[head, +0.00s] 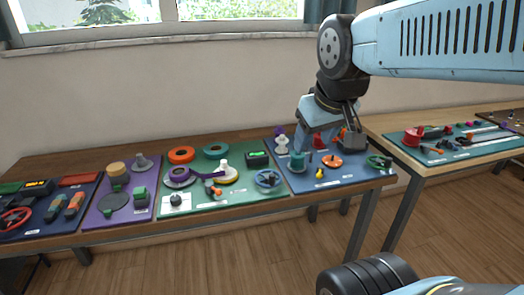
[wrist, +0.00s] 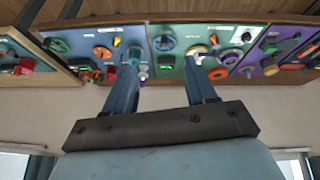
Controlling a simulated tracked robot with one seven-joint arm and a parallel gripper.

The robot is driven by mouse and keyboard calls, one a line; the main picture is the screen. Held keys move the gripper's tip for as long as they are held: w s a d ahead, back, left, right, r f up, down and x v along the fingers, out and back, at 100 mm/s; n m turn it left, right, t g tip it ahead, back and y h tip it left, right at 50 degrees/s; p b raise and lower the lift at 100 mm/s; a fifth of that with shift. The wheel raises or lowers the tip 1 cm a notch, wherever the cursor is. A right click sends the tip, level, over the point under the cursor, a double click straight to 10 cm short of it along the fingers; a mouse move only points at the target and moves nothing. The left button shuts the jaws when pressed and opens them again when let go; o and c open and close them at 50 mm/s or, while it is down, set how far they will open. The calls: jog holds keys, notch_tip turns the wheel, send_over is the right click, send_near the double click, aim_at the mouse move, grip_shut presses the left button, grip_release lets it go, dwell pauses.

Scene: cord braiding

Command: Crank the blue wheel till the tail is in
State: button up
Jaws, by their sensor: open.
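The blue wheel (head: 268,179) lies at the front right of the green board (head: 250,197). In the wrist view the blue wheel (wrist: 164,43) shows between my two fingers, beyond their tips. My gripper (head: 325,143) is above the dark blue board, to the right of the wheel and apart from it. Its fingers are spread and hold nothing; they also show in the wrist view (wrist: 160,65). A purple strip (head: 205,175) runs on the green board from a purple-rimmed ring toward a white post. I cannot tell which piece is the tail.
The dark blue board (head: 340,181) carries a teal knob (head: 297,160), an orange disc (head: 332,161) and a green wheel (head: 379,161). An orange ring (head: 181,155) and a teal ring (head: 216,151) stand behind the strip. A purple board (head: 92,215) lies further left.

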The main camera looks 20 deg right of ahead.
jog(key=w+f+n+g+h, duration=0.15)
jog(key=w+f+n, duration=0.45)
jog(key=w+n, duration=0.65)
jog(key=n, duration=1.5)
send_near(272, 175)
jog(key=shift+h, duration=0.45)
jog(key=x, duration=1.1)
jog(key=shift+a, duration=0.4)
grip_shut()
